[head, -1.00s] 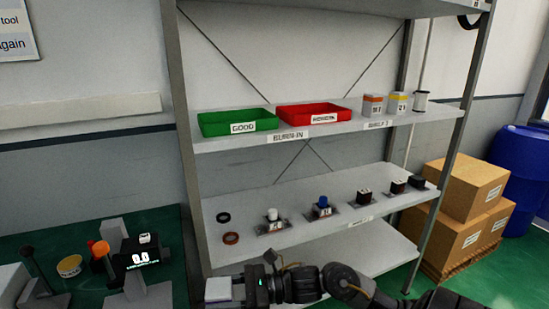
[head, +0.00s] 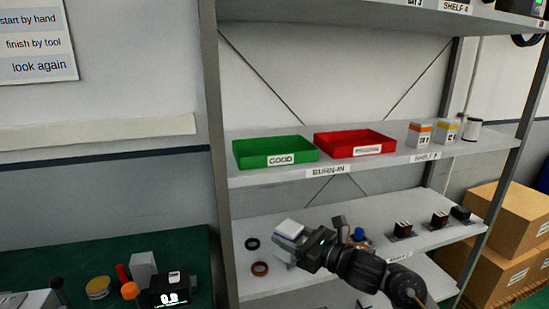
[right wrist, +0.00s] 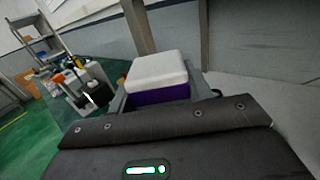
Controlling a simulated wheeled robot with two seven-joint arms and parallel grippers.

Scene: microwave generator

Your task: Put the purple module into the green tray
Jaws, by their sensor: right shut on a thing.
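The purple module (right wrist: 160,94) has a white top and purple sides in the right wrist view. In the head view its pale top (head: 289,228) shows at the end of my right gripper (head: 288,240). My right gripper is shut on the module and holds it in front of the middle shelf, below the green tray. The green tray (head: 247,156), labelled GOOD, sits at the left end of the upper shelf and looks empty. My left gripper is not in view.
A red tray (head: 374,139) stands just right of the green one, with small boxes (head: 420,135) farther right. The middle shelf (head: 262,289) holds rings and several small devices. A shelf post (head: 219,150) stands at the left. A cluttered green bench (head: 90,260) is at lower left.

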